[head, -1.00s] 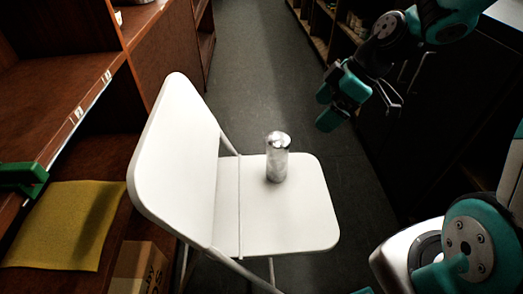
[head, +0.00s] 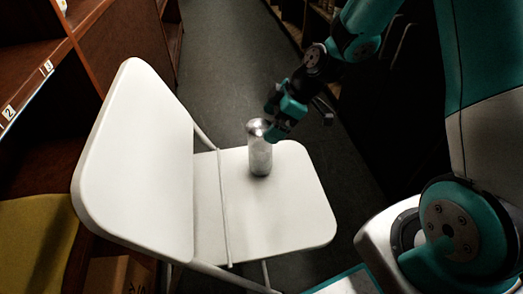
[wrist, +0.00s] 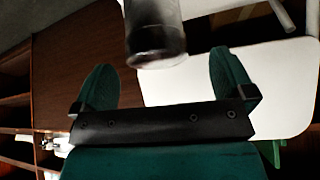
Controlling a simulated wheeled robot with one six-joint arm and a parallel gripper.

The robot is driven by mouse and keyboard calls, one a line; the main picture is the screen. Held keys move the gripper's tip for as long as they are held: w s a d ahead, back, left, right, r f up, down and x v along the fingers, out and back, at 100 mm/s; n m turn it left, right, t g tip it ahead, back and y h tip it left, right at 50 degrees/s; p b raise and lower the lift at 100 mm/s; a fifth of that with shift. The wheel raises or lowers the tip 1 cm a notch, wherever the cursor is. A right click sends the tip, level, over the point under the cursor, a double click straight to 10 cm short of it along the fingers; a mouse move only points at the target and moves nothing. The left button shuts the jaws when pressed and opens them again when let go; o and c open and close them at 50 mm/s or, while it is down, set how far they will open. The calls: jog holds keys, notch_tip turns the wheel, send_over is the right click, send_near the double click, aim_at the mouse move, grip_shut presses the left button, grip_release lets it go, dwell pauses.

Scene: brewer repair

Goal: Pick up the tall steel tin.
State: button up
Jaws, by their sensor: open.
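The tall steel tin (head: 260,157) stands upright on the seat of a white folding chair (head: 295,205). My gripper (head: 272,116) is at the height of the tin's top, at its right side in the head view, and covers part of its upper edge. In the wrist view the tin (wrist: 155,30) is at the top, ahead of the space between my two teal fingers (wrist: 165,85). The fingers are apart, and nothing is between them. The tin's far end is cut off by the wrist view's upper edge.
The chair's backrest (head: 135,160) rises to the left of the tin. A brown shelf unit (head: 125,50) stands behind it, with a yellow mat (head: 35,240) on a shelf and a cardboard box (head: 118,274) low down. Grey floor (head: 225,60) is clear beyond the chair.

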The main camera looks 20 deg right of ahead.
aim_at(265, 126)
jog(key=x, duration=0.1)
jog(key=b+x, duration=0.1)
jog(key=x, duration=0.3)
jog(key=shift+w+f+b, duration=0.15)
jog(key=shift+w+b, duration=0.15)
jog(key=shift+b, duration=0.1)
jog(key=c, duration=1.3)
